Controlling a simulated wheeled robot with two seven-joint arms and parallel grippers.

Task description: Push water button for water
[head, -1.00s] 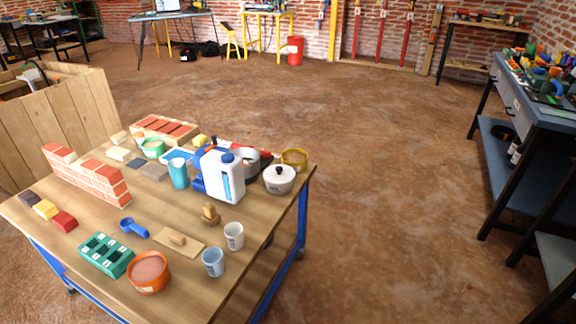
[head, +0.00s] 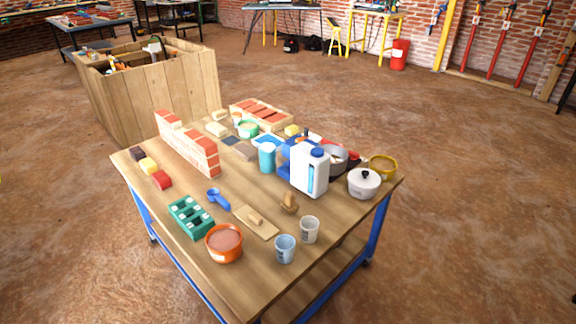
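A white container with a blue cap and a blue strip on its front (head: 311,173) stands upright on the wooden table (head: 180,219). A blue object (head: 288,155) is right behind it, partly hidden by it. I cannot make out a water button at this size. A light-blue cup (head: 267,157) stands to the left of the white container. Two small cups, one pale blue (head: 285,249) and one whitish (head: 309,230), stand near the table's front right edge. Neither of my grippers is in view.
The table also holds a small brick wall (head: 187,143), an orange bowl (head: 224,243), a green block mould (head: 191,217) and a white lidded pot (head: 364,183). A wooden crate (head: 160,95) stands behind it at left. The floor to the right is clear.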

